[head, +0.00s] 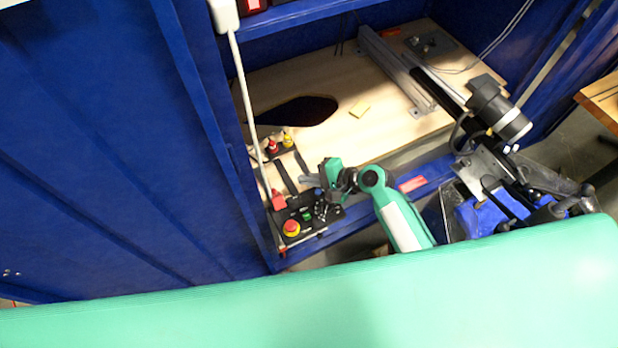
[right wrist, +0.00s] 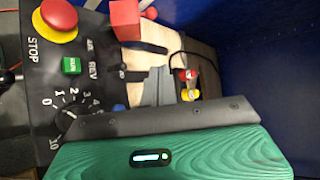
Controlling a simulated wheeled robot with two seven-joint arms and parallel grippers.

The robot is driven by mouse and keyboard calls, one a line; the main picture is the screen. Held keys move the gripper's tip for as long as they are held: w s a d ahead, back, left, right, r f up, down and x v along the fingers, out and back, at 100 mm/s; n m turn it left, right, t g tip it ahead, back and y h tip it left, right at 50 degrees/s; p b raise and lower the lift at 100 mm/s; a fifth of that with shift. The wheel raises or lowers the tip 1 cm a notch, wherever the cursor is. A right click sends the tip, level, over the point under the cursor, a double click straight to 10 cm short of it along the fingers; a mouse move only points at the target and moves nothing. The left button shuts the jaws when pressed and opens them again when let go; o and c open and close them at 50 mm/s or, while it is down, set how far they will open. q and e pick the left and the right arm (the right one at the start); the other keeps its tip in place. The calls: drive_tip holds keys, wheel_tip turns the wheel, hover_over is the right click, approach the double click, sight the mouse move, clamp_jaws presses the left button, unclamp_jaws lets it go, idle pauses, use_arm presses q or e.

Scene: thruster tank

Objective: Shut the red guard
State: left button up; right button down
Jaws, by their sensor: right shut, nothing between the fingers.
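The red guard (head: 278,200) is a small red piece at the left edge of the black control panel (head: 300,226) in the head view. In the right wrist view the guard (right wrist: 126,19) is a red block at the top, beside the panel's lettering; it seems to stand up from the panel, but its exact angle is hard to tell. My right gripper (head: 312,184) is over the panel's upper right side, apart from the guard. Its grey fingers (right wrist: 160,86) are together and empty in the right wrist view. My left gripper is not in view.
On the panel are a red-and-yellow stop button (head: 291,228), a green button (right wrist: 72,65) and a dial (right wrist: 66,112). A white pole (head: 246,100) rises near the guard. Red and yellow knobs (head: 272,147) stand behind. The wooden tank floor (head: 370,130) has a dark opening.

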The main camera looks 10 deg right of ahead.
sight(276, 197)
drive_tip(key=p+x, duration=0.1)
drive_tip(key=x, duration=0.5)
drive_tip(key=shift+w+a+f, duration=0.1)
drive_tip(key=shift+w+a, duration=0.15)
drive_tip(key=shift+a, duration=0.05)
drive_tip(key=s, duration=0.1)
drive_tip(key=s+r+p, duration=0.1)
drive_tip(key=s+a+p, duration=0.1)
drive_tip(key=shift+s+a+r, duration=0.1)
drive_tip(key=shift+s+r, duration=0.05)
drive_tip(key=shift+r, duration=0.2)
drive_tip(key=shift+s+f+b, duration=0.15)
drive_tip(key=shift+b, duration=0.35)
drive_tip(key=shift+s+t, duration=0.1)
drive_tip(key=shift+t, duration=0.3)
